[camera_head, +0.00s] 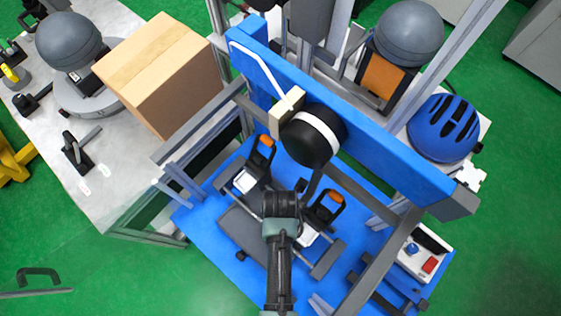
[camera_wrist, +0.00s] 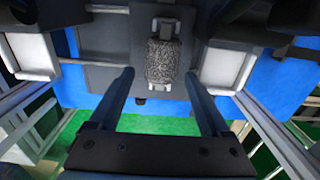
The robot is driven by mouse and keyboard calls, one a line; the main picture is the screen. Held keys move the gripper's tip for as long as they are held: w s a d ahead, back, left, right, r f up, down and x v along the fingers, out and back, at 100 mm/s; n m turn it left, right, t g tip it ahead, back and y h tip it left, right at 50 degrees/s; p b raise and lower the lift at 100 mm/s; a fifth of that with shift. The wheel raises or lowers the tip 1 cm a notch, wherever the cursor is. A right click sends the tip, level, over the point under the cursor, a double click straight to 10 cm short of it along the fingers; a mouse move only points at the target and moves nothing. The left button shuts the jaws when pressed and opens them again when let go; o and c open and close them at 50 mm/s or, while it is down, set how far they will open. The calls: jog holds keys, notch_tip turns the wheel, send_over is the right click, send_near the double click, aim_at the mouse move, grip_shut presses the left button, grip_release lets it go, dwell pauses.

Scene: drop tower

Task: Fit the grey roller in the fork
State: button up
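A speckled grey cylinder, which looks like the grey roller (camera_wrist: 166,61), shows in the upper middle of the wrist view. Light metal bracket pieces show at its far end (camera_wrist: 167,24) and near end; they look like the fork, but I cannot tell whether the roller is seated in it. My gripper (camera_wrist: 163,82) is open, its two dark fingers wide apart, with nothing between their tips. The roller lies ahead of the gap, apart from both fingers. In the head view my wrist hides the roller and the fingers.
A blue base plate (camera_head: 205,222) lies under the work area. Two clamps with orange tips (camera_head: 266,141) (camera_head: 336,196) stand on either side. A black striker with a white band (camera_head: 313,136) hangs beyond my wrist, near a blue crossbeam (camera_head: 400,165). Grey frame posts surround the plate.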

jog(key=shift+r, duration=3.75)
